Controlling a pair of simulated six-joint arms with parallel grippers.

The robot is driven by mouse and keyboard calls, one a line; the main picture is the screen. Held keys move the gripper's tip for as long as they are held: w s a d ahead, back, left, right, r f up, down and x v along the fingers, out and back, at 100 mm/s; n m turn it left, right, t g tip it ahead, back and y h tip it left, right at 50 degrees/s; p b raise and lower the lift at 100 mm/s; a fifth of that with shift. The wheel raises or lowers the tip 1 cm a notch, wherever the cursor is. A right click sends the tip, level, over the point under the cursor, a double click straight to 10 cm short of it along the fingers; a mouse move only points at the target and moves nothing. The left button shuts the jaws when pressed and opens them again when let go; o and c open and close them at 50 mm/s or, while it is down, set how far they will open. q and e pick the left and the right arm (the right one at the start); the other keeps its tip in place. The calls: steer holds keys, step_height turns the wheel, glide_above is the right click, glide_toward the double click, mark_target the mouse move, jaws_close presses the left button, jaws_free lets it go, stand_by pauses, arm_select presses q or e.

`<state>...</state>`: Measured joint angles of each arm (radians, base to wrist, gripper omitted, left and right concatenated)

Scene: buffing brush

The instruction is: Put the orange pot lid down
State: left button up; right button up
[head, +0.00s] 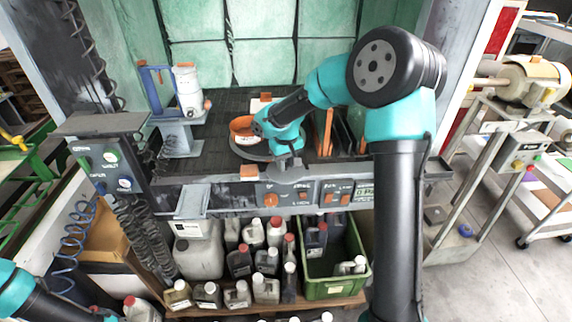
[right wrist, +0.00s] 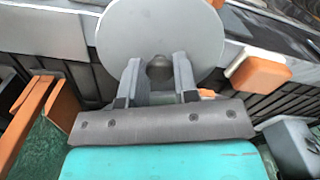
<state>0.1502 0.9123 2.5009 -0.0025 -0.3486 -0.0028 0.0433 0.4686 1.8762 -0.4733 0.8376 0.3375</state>
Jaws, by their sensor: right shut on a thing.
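The lid is a round grey disc (right wrist: 158,30) with a dark knob, seen in the right wrist view. My right gripper (right wrist: 157,72) is shut on that knob, one finger on each side. In the head view my right gripper (head: 290,164) points down at the bench's front edge, with the lid (head: 291,175) under it, partly hidden. Whether the lid touches the bench cannot be told. An orange pot (head: 242,130) stands just left of and behind my right wrist, partly covered by it. My left gripper is out of the picture.
An orange block (head: 249,172) sits beside the lid on the bench's front edge; orange uprights (head: 325,132) stand to the right. A white cylinder (head: 188,88) in a blue frame stands back left. Bottles and a green crate (head: 334,288) are below.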

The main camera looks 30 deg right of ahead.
mark_target(287, 164)
steer(key=shift+f, duration=0.35)
steer(key=shift+f, duration=0.15)
steer(key=o, duration=0.9)
step_height(287, 164, up, 12)
steer(key=shift+r, duration=0.2)
steer(key=shift+s+f, duration=0.1)
stand_by(0.5)
